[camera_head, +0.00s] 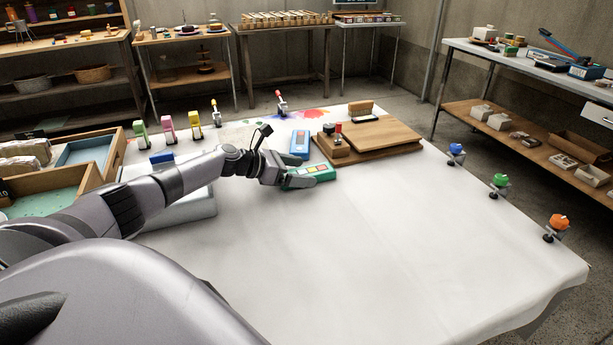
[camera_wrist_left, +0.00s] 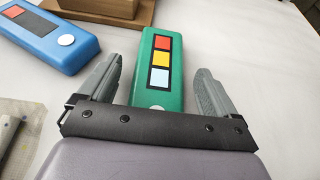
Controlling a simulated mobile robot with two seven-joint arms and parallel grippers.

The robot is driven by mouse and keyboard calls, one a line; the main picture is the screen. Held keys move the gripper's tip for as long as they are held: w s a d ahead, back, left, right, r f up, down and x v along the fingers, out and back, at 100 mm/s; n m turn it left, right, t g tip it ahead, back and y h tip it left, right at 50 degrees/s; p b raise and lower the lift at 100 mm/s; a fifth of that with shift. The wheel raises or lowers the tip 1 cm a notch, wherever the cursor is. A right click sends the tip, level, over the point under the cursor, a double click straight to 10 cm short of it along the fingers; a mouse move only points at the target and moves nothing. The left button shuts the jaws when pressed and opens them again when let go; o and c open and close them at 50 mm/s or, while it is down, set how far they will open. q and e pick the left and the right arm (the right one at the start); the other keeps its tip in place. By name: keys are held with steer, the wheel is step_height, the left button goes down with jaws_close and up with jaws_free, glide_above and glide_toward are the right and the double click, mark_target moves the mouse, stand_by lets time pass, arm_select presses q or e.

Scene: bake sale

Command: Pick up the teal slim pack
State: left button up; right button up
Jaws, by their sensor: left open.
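In the left wrist view the teal pack (camera_wrist_left: 160,75) reaches in between the two fingers, with a gap on each side. My left gripper (camera_head: 291,175) is open, its fingers on either side of the near end of the pack. The fingers (camera_wrist_left: 158,85) show no contact with it. My right gripper is in neither view.
A blue pack (camera_head: 299,144) lies close by; it also shows in the left wrist view (camera_wrist_left: 45,38). A wooden board (camera_head: 375,138) stands behind. Wooden trays (camera_head: 62,188) stand at the left. Colored clamp-like items line the table edges. The table's front and right are clear.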

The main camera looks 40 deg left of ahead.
arm_select(q)
steer(key=shift+w+d+f, duration=0.15)
steer(key=shift+w, duration=0.15)
steer(key=c, duration=1.2)
